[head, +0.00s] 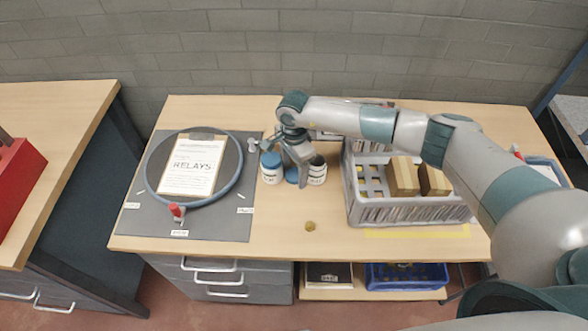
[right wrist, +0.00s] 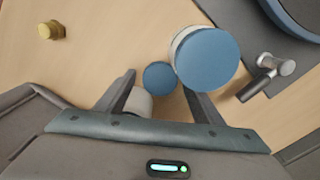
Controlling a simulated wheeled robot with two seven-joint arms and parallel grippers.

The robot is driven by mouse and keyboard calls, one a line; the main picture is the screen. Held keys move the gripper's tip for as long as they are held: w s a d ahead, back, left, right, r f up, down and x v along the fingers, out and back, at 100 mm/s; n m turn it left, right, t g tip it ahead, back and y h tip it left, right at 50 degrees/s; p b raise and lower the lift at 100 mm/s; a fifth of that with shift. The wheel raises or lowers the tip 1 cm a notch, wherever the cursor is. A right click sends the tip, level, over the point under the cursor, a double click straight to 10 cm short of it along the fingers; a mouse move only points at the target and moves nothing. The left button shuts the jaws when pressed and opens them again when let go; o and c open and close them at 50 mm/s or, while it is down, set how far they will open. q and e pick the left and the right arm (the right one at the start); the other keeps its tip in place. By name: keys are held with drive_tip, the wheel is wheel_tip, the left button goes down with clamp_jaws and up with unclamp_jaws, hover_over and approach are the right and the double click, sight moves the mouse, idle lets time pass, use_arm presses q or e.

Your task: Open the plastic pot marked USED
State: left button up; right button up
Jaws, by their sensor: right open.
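A white plastic pot (head: 271,176) with a blue lid stands left of my right gripper. In the right wrist view its blue lid (right wrist: 208,58) is on, beside one fingertip. The pots' labels are too small to read. My left gripper is out of view.
A grey crate (head: 410,214) with brown boxes stands right of the pots. A round blue ring (head: 240,176) surrounds a RELAYS sheet on the grey mat at left. A small brass-coloured piece (head: 310,226) lies on clear table in front.

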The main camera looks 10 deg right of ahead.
sight(294, 174)
drive_tip(key=shift+r, duration=0.4)
wheel_tip(294, 174, up, 12)
drive_tip(key=b, duration=0.5)
drive_tip(key=shift+f, duration=0.25)
drive_tip(key=shift+f, duration=0.1)
